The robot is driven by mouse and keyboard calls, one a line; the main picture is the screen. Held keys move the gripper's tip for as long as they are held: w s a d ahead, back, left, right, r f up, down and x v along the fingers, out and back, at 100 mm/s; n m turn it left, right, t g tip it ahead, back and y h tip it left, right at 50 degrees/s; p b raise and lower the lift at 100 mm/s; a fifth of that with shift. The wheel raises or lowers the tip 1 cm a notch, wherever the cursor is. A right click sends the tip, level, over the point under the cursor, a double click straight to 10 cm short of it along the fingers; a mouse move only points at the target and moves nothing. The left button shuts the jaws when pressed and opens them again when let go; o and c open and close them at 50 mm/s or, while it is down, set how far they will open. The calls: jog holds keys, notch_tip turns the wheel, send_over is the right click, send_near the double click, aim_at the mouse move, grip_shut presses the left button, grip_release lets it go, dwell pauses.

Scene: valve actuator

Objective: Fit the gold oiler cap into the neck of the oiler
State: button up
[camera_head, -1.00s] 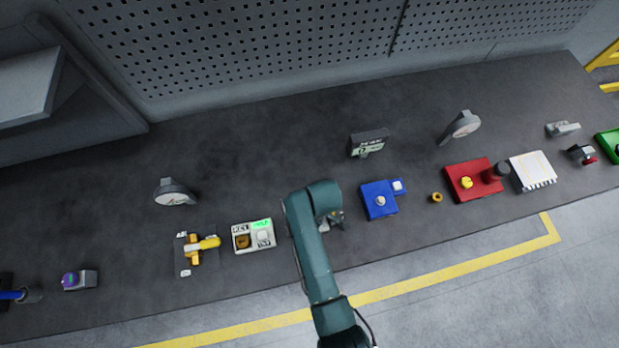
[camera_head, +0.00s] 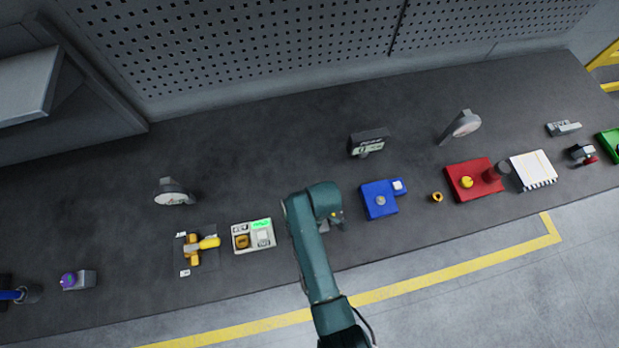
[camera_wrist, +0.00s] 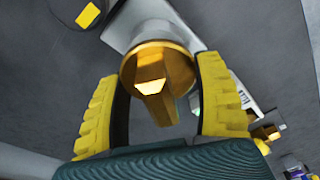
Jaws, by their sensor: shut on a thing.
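The gold oiler cap (camera_wrist: 157,72) has a round body with a faceted, blocky part facing the camera. It is between the yellow finger pads of my gripper (camera_wrist: 157,85), which is shut on it. A pale grey body (camera_wrist: 146,20), which looks like the oiler, shows just beyond the cap in the wrist view. The cap hides the neck, so I cannot tell whether the cap is in it or above it. In the head view, my arm covers most of this spot, and only a little of my gripper (camera_head: 336,217) shows.
Left of my arm stand a labelled tray (camera_head: 253,249) and a yellow valve (camera_head: 202,244). To the right are a blue box (camera_head: 373,208), a gold ring (camera_head: 437,197) and a red block (camera_head: 472,191). A display (camera_head: 368,142) stands behind.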

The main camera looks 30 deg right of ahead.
jog(key=shift+f+b, duration=0.6)
jog(key=shift+f, duration=0.4)
jog(key=o, duration=1.3)
jog(key=r, duration=0.4)
jog(key=d+r, duration=0.1)
jog(key=r, duration=0.3)
jog(key=s+r, duration=0.1)
jog(key=r, duration=0.3)
jog(key=shift+s+d, duration=0.1)
jog(key=shift+d, duration=0.05)
